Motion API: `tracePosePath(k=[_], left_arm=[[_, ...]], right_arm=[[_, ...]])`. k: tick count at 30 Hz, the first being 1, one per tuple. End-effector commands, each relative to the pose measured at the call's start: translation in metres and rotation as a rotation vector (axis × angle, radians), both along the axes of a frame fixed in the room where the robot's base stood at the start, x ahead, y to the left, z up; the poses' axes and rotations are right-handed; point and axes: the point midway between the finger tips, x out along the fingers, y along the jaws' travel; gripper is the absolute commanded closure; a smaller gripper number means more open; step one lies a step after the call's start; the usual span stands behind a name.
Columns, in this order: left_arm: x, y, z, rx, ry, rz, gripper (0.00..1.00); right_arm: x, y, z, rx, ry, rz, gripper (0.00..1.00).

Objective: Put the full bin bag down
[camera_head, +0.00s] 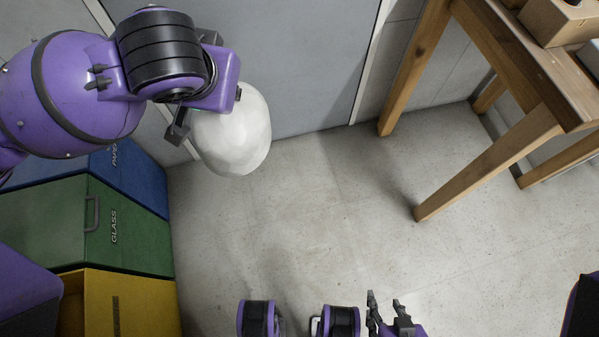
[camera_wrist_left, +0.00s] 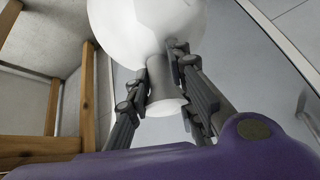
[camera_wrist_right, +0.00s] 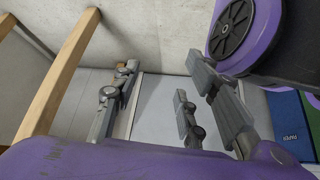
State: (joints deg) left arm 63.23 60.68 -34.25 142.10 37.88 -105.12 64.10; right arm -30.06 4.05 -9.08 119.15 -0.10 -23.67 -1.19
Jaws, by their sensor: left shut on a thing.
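The full bin bag (camera_head: 232,135) is white and rounded, and it hangs below my left gripper in the head view, in front of the grey door. My left gripper (camera_head: 208,110) is shut on its gathered neck. In the left wrist view the grey neck (camera_wrist_left: 162,80) sits between the fingers, with the white body (camera_wrist_left: 145,25) beyond. The bag appears held above the floor; its underside is hidden. My right gripper (camera_head: 390,305) is open and empty low in the head view, with its fingers apart in the right wrist view (camera_wrist_right: 160,85).
Blue paper (camera_head: 140,180), green glass (camera_head: 130,235) and yellow (camera_head: 140,305) bins stand in a row at the left. A wooden table (camera_head: 520,60) with boxes (camera_head: 562,20) on it stands at the right. The concrete floor (camera_head: 300,220) between them is clear.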

Motion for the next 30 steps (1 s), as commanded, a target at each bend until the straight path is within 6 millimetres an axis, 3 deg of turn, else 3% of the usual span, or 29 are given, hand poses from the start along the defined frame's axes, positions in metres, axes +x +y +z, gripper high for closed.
tracePosePath(k=[1,18,30], left_arm=[[-0.001,-0.003,-0.027,-0.003,0.011,-0.045,1.00],[0.000,-0.050,-0.236,-0.036,0.035,-0.661,1.00],[-0.010,-0.069,-0.384,-0.047,0.061,-1.021,1.00]], right_arm=[[-0.004,0.000,-0.013,0.000,0.010,0.000,0.60],[-0.011,-0.003,-0.096,0.000,0.053,0.007,0.60],[-0.024,-0.007,-0.160,-0.003,0.110,0.008,0.60]])
